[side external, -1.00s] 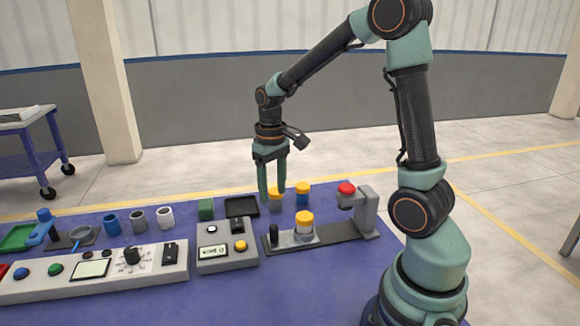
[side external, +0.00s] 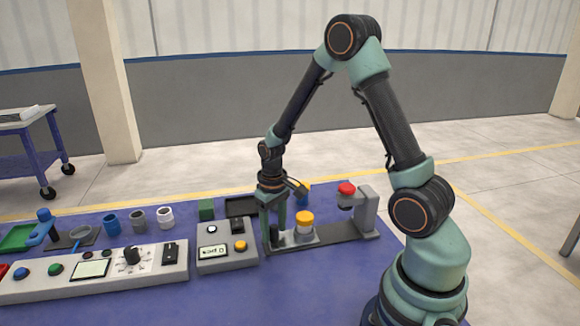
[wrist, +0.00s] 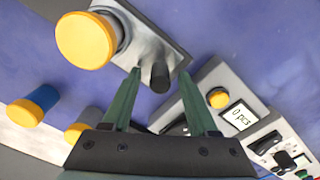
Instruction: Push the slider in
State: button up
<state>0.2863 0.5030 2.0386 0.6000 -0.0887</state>
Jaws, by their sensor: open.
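The slider is a grey carriage (side external: 302,239) on a dark rail (side external: 345,231), with a black upright handle (wrist: 160,78) at its left end. A stack with a yellow cap (side external: 304,218) stands on the carriage; it also shows in the wrist view (wrist: 86,41). My gripper (side external: 273,240) is open and points down at the handle. In the wrist view the handle lies between the two spread fingertips, with a gap on each side. In the side view the fingers partly hide the handle. A press with a red top (side external: 346,188) stands at the rail's right end.
A grey box with a display and yellow button (side external: 239,245) stands just left of my fingers. A long control panel (side external: 95,272) lies further left. A yellow-capped blue pipe (side external: 303,190) stands behind, with another yellow cap (wrist: 80,131) beside it. The front table is clear.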

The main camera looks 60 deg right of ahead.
grip_shut()
dwell(1.4)
